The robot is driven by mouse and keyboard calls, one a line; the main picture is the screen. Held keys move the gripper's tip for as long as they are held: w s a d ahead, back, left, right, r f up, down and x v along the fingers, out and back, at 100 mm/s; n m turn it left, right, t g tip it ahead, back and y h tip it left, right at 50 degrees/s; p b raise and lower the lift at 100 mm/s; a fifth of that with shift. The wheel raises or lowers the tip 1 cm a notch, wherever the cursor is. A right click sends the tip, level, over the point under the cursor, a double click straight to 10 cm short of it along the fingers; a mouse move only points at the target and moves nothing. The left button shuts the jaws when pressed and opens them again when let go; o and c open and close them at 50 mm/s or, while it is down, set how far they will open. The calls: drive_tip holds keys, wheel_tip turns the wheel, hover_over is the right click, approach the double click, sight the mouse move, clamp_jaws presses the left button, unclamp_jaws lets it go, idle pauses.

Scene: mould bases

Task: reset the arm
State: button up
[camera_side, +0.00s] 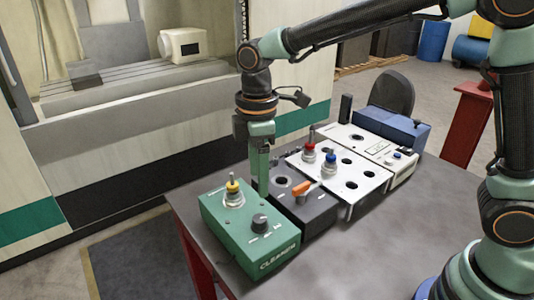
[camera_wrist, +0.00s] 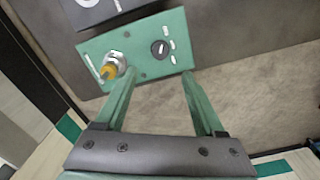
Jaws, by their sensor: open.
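My gripper (camera_side: 261,192) points straight down at the far edge of the green box, by the dark box, in the side view. In the wrist view my gripper (camera_wrist: 159,75) has its two green fingers spread apart with nothing between them. The left fingertip overlaps the near edge of the green box (camera_wrist: 142,64), close to the yellow-topped pin (camera_wrist: 109,70). The green box (camera_side: 268,250) also carries a yellow-topped pin (camera_side: 233,187) standing in a metal collar and a black knob (camera_side: 259,222). How high the fingertips are is hard to tell.
Beside the green box is a dark box (camera_side: 318,212) with an orange lever (camera_side: 303,188). White panels (camera_side: 352,198) carry a red-topped pin (camera_side: 309,151) and blue-topped pin (camera_side: 330,163). A blue box (camera_side: 400,131) stands at the back. The table's front right (camera_side: 390,245) is clear.

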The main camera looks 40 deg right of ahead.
drive_tip(key=shift+r, duration=0.7)
drive_tip(key=s+d+r+m+t, duration=0.2)
drive_tip(key=s+d+m, duration=0.3)
drive_tip(key=d, duration=0.3)
drive_tip(key=s+d+r+m+t, duration=0.2)
drive_tip(key=s+d+m, duration=0.3)
drive_tip(key=d+m, duration=0.3)
drive_tip(key=shift+d+r+m+t, duration=0.2)
drive_tip(key=shift+d+m+t, duration=0.1)
drive_tip(key=shift+t, duration=0.5)
